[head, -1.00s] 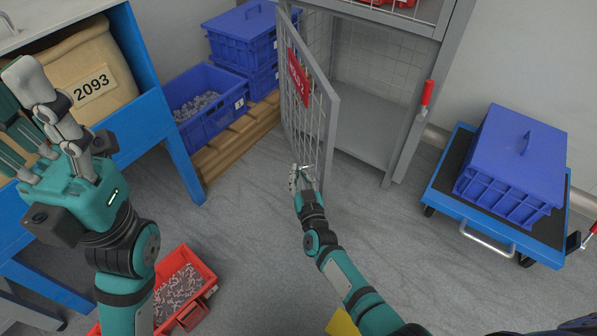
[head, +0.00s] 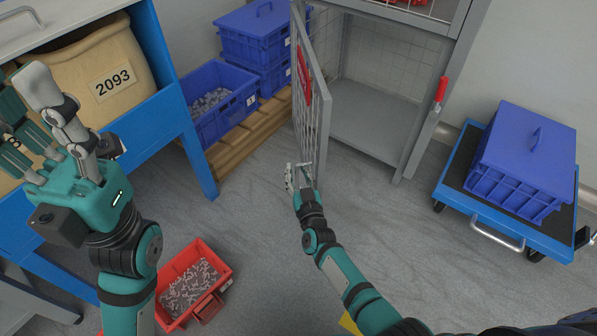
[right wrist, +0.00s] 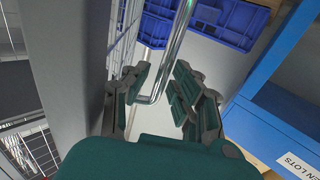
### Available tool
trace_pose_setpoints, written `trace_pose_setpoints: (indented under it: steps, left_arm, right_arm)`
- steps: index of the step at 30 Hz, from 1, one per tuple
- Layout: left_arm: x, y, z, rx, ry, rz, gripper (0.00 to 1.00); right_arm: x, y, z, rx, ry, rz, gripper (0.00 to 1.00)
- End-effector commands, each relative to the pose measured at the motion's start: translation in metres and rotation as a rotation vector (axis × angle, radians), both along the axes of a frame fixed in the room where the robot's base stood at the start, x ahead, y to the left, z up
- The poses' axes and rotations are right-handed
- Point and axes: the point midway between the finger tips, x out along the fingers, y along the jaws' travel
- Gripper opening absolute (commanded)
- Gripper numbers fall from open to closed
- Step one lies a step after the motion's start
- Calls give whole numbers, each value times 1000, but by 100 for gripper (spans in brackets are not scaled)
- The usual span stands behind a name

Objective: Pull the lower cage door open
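The lower cage door (head: 311,85) is a grey mesh panel with a red sign, hinged at its left side and standing swung open toward me. My right gripper (head: 300,178) is at the low free edge of this door. In the right wrist view, the door's chrome bar handle (right wrist: 176,45) runs between the fingers of my right gripper (right wrist: 160,95). These fingers look spread around the handle, with a gap on the right side. My left gripper (head: 36,115) is raised at the left, its fingers apart and empty, far from the door.
The cage's lower compartment (head: 375,115) is empty. A blue trolley (head: 455,205) with a blue crate (head: 525,165) stands right. Blue bins (head: 225,115) on a wooden pallet (head: 250,135) stand left of the door. A red bin (head: 222,268) lies on the floor. Floor left of the door is partly free.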

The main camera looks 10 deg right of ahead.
Motion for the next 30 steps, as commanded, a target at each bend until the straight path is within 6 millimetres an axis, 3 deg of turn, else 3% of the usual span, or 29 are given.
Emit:
trace_pose_setpoints:
  steps: [9,13,24,30]
  left_arm:
    - [-1,2,1,-8,-4,2,44]
    - [-1,2,1,-7,-4,2,44]
    - [-1,1,0,-4,-2,1,44]
    - [-1,1,0,-3,-1,1,44]
  right_arm:
    - [1,-2,1,-1,-3,-2,34]
    - [-9,-2,0,1,-1,-2,34]
    - [-83,-8,0,1,-1,-2,34]
    - [-112,-10,1,0,-2,-1,34]
